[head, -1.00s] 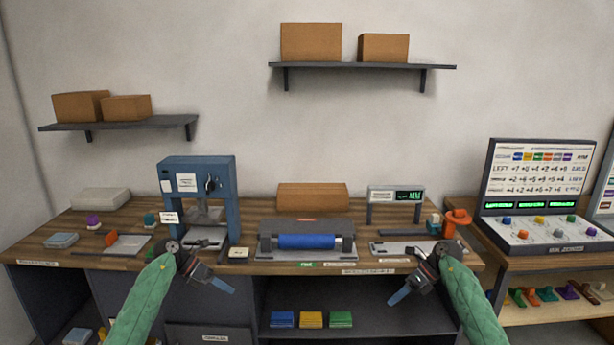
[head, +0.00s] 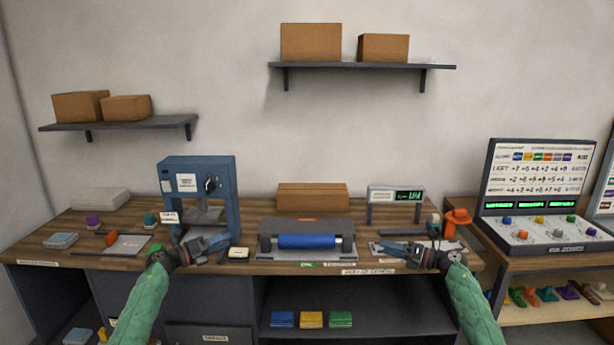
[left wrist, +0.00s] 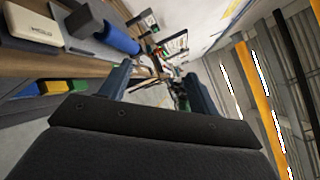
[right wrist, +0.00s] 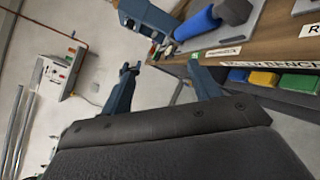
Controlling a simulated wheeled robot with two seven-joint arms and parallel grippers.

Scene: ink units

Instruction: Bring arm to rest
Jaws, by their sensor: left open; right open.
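My left gripper (head: 222,241) is open and empty in front of the blue press (head: 228,195), pointing inward to the right; its parted fingers also show in the left wrist view (left wrist: 155,85). My right gripper (head: 385,248) is open and empty in front of the display stand at the right of the bench, pointing inward to the left; its parted fingers also show in the right wrist view (right wrist: 162,85). Both stand at about the bench top's height in the head view. Whether either touches the bench cannot be told.
The wooden bench (head: 140,225) carries a blue roller (head: 306,241) in a grey frame between my grippers, a small display stand (head: 396,195), and an orange item (head: 458,217). Blue, yellow and green blocks (head: 311,319) lie on the lower shelf. A lettered panel (head: 540,175) stands right.

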